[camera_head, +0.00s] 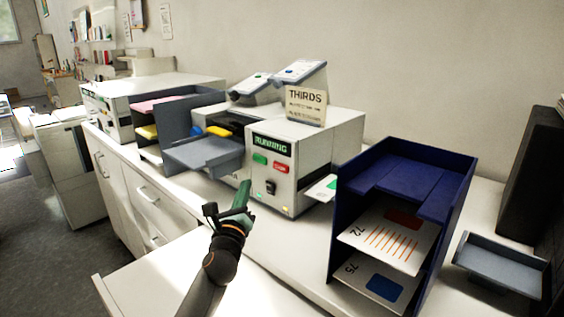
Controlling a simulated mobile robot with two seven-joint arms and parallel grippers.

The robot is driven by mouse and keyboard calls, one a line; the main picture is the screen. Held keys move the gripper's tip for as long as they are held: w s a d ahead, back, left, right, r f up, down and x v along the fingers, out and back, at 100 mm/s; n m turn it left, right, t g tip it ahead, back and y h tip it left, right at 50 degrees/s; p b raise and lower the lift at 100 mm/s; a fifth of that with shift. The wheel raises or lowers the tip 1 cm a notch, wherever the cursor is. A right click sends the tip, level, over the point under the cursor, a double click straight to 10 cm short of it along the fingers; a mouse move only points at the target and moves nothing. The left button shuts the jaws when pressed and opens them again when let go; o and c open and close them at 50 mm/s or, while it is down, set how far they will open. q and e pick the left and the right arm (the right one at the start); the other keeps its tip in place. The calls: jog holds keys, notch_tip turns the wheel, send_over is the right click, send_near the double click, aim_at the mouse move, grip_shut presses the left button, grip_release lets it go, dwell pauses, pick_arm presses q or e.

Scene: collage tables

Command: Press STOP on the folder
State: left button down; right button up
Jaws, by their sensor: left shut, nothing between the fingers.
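The folder (319,150) is a white box-shaped machine on the counter. Its dark display (271,145) reads RUNNING in green. Below the display are a green button (260,159) and, to its right, a red button (281,167); the lettering on them is too small to read. A small black switch (270,187) sits lower on the same face. My left gripper (243,190) is shut and empty, in front of the machine. In the picture it is below and left of both buttons, apart from them. My right gripper is not in view.
A sign reading THIRDS (305,105) stands on the folder. A grey feed tray (204,155) juts out at its left. A blue shelf rack (405,160) with numbered sheets stands to the right. A grey tray (500,264) and a dark upright box (530,165) are at far right.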

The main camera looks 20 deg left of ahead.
pick_arm(q)
jog(key=shift+w, duration=0.2)
jog(key=shift+s+r, duration=0.1)
jog(key=b, duration=0.4)
send_near(273, 163)
jog(key=w+a, duration=0.1)
jog(key=w, duration=0.3)
jog(key=shift+a+r, duration=0.1)
jog(key=shift+r, duration=0.45)
dwell(1.1)
jog(key=shift+w, duration=0.1)
